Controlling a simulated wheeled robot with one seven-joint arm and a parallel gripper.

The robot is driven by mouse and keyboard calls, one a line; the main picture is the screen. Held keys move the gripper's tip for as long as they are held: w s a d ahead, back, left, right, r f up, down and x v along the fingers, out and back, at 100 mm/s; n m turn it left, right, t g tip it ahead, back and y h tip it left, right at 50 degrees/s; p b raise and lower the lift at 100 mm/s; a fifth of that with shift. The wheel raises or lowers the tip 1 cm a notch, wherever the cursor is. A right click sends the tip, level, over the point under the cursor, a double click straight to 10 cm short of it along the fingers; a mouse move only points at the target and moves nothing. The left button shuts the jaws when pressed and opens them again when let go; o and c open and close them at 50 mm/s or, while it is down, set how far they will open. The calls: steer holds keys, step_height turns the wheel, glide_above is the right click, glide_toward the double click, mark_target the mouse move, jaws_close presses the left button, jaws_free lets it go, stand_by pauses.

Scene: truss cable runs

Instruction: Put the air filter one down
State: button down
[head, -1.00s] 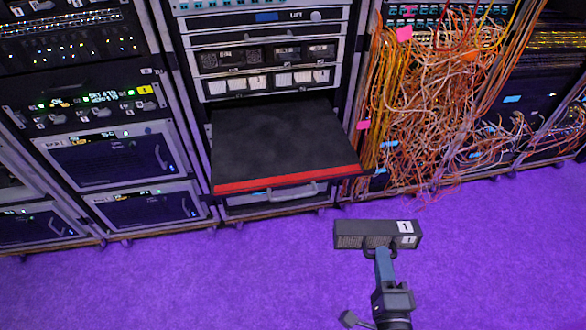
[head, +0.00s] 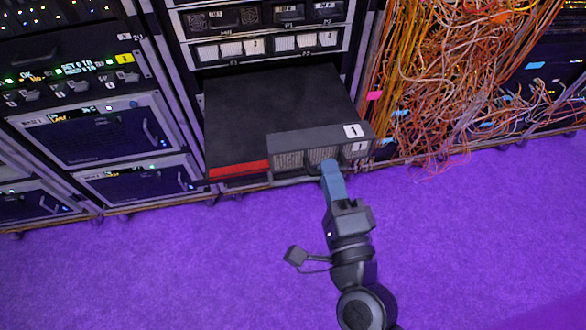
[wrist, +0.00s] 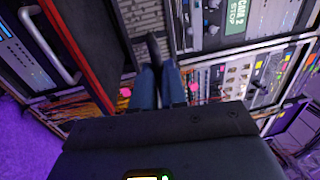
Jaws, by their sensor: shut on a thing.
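The air filter one (head: 290,151) is a dark grey box with a pale mesh front and white labels marked 1 at its right end. My gripper (head: 328,166) is shut on its front handle and holds it level. In the head view the filter overlaps the front right of a black pull-out shelf (head: 270,105) with a red front strip (head: 238,169); I cannot tell whether they touch. In the wrist view the gripper's blue fingers (wrist: 157,84) close on the dark handle, with the filter's mesh (wrist: 146,30) beyond.
A rack unit above the shelf holds several pale filter panels (head: 297,42). Tangled orange cables (head: 440,85) hang at the right. Rack units with handles (head: 90,135) stand at the left. The purple floor (head: 470,240) in front is clear.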

mark_target(357, 149)
steer(key=w+d+b, duration=0.1)
steer(key=d, duration=0.1)
steer(key=w+d+b, duration=0.1)
steer(key=b, duration=0.1)
steer(key=w+d+b, duration=0.1)
steer(key=d, duration=0.1)
steer(key=shift+w+d+b, duration=0.1)
steer(key=shift+d+b, duration=0.2)
steer(key=shift+b, duration=0.1)
steer(key=shift+w, duration=0.15)
steer(key=w+a+f, duration=0.1)
steer(key=a+f, duration=0.1)
steer(key=a, duration=0.1)
steer(key=w+a+f, duration=0.1)
steer(key=a+f, duration=0.1)
steer(key=a, duration=0.2)
steer(key=a+f, duration=0.2)
steer(key=a, duration=0.1)
steer(key=shift+w+a+f+p, duration=0.3)
steer(key=shift+w+p, duration=0.05)
steer(key=shift+w, duration=0.05)
steer(key=shift+a+f, duration=0.15)
steer(key=shift+f, duration=0.05)
steer(key=shift+f+b, duration=1.1)
steer(key=shift+f, duration=0.75)
steer(key=shift+f, duration=0.1)
steer(key=shift+f, duration=0.15)
steer(key=c, duration=1.2)
jaws_free()
steer(key=shift+o, duration=0.2)
